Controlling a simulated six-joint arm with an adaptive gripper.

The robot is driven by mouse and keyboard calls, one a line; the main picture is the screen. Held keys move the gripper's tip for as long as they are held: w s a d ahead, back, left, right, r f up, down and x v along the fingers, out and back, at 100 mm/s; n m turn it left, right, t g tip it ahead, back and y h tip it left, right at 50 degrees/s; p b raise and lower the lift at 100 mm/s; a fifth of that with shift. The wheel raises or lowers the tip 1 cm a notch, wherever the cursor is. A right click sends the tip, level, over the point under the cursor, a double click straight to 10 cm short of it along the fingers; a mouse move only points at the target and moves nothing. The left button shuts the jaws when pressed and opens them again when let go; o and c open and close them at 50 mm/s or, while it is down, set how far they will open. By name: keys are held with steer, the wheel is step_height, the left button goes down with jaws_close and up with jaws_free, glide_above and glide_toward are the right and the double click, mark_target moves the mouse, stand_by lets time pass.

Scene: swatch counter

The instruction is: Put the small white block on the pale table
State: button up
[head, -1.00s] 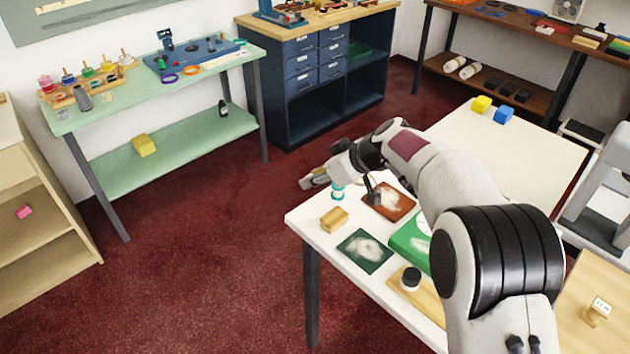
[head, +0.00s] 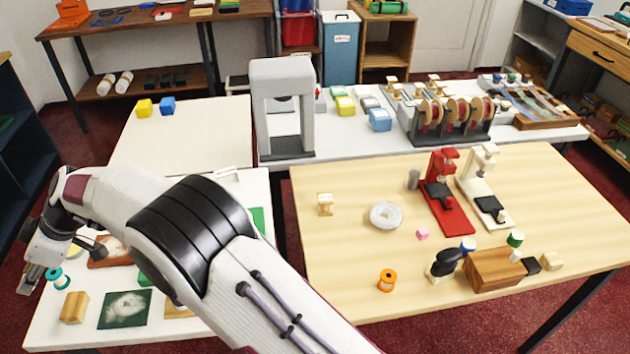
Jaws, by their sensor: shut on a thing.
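My gripper (head: 32,278) is at the far left, beyond the left edge of the white table. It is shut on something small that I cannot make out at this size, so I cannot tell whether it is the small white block. A pale wood-topped table (head: 345,255) fills the right front. A white-topped table (head: 190,135) stands at the back left. A small whitish piece (head: 516,255) shows at the brown wooden block on the wood-topped table.
On the wood-topped table stand a red press (head: 445,195), a white press (head: 485,185), a clear round dish (head: 386,215) and an orange spool (head: 387,280). Its left front is mostly clear. A grey arch-shaped frame (head: 283,75) stands behind. My arm crosses the left front.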

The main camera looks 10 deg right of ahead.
steer(key=w+d+m+t+h, duration=0.1)
steer(key=w+d+m+t, duration=0.2)
steer(key=w+d, duration=1.15)
steer(key=w+d+m+t, duration=0.2)
steer(key=w+d+m, duration=0.2)
steer(key=w+d, duration=1.05)
steer(key=m+t+h, duration=0.4)
steer(key=m, duration=0.4)
glide_above(356, 192)
step_height(356, 192, down, 5)
steer(key=shift+r, duration=0.1)
steer(key=shift+f, duration=3.1)
